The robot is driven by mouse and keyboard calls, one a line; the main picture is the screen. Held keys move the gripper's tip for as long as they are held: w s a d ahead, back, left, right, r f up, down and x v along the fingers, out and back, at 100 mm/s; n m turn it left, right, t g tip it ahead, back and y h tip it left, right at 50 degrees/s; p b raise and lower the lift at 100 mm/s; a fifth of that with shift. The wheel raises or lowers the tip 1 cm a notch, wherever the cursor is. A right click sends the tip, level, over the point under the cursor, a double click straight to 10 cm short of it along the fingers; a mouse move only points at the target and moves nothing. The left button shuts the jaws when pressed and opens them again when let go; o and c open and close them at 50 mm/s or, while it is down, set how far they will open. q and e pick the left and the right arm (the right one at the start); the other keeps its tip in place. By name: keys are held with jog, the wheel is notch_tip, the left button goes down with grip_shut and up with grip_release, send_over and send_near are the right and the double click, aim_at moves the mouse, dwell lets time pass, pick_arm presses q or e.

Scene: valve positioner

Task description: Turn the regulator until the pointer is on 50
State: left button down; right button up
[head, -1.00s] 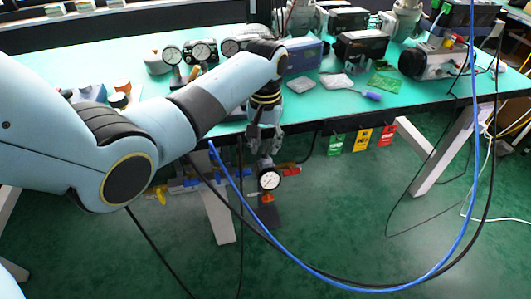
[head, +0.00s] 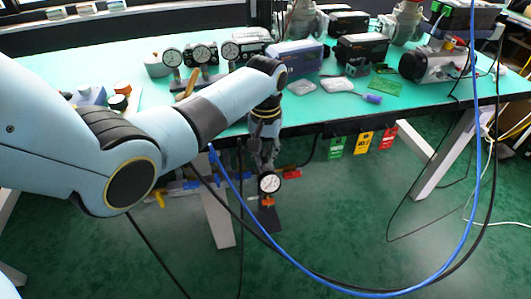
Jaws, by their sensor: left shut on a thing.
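A round white gauge (head: 269,183) with a dark rim hangs below the bench's front edge; its pointer is too small to read. My left gripper (head: 263,158) points down just above the gauge, in front of the bench edge. It is shut on the regulator, which its fingers mostly hide. An orange-red part (head: 268,202) shows directly under the gauge. My right gripper is out of view.
The green bench top (head: 130,62) carries several gauges (head: 203,53), boxes and a grey motor-like unit (head: 438,62). Green, yellow and red tags (head: 363,141) hang from its front edge. A blue hose (head: 340,280) and black cables loop across the front.

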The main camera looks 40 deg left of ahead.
pick_arm(q)
jog(key=shift+r+m+p, duration=0.15)
jog(key=shift+m+p, duration=1.2)
jog(key=shift+m, duration=0.05)
jog(key=shift+a+m+p, duration=0.15)
jog(key=shift+m+p, duration=0.6)
jog(key=shift+m, duration=0.65)
jog(key=c, duration=1.4)
grip_release()
notch_tip(320, 180, up, 12)
